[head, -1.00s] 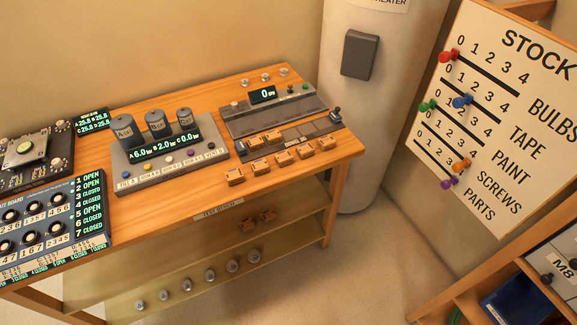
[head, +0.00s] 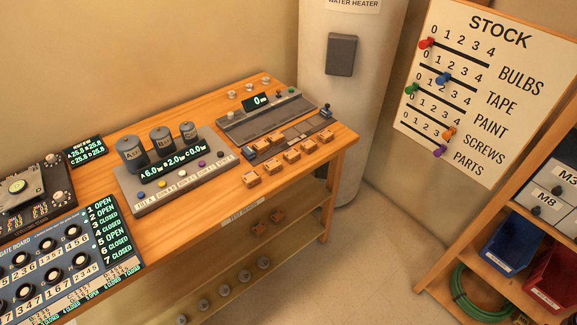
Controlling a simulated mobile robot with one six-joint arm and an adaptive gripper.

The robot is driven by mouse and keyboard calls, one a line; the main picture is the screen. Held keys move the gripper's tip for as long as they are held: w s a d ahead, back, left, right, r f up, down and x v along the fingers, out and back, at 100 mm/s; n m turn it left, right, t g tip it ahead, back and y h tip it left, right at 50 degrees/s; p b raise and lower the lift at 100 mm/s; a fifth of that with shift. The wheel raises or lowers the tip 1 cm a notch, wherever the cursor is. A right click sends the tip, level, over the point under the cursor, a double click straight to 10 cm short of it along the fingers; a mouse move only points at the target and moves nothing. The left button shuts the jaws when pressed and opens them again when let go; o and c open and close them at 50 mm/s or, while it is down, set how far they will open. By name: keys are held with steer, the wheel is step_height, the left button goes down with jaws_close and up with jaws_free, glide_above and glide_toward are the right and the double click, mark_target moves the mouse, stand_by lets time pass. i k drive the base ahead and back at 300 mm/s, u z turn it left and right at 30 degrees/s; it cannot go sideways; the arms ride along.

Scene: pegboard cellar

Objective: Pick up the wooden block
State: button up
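Several small orange-brown blocks, wooden in look, lie at the right end of the bench. More blocks sit just behind, by the grey track unit, such as one block (head: 259,145). I cannot tell which block the task means. My gripper is not in view.
The bench (head: 190,215) also carries a cylinder panel (head: 170,190), a track unit with a display (head: 235,128) and a gate board (head: 60,255). A water heater (head: 335,110) stands behind. A shelf rack (head: 440,255) with bins is at right. Floor between is clear.

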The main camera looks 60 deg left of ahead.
mark_target(291, 156)
steer(key=z, duration=0.1)
steer(key=k, duration=1.35)
steer(key=u, duration=1.95)
steer(key=i, duration=1)
steer(key=u, duration=0.05)
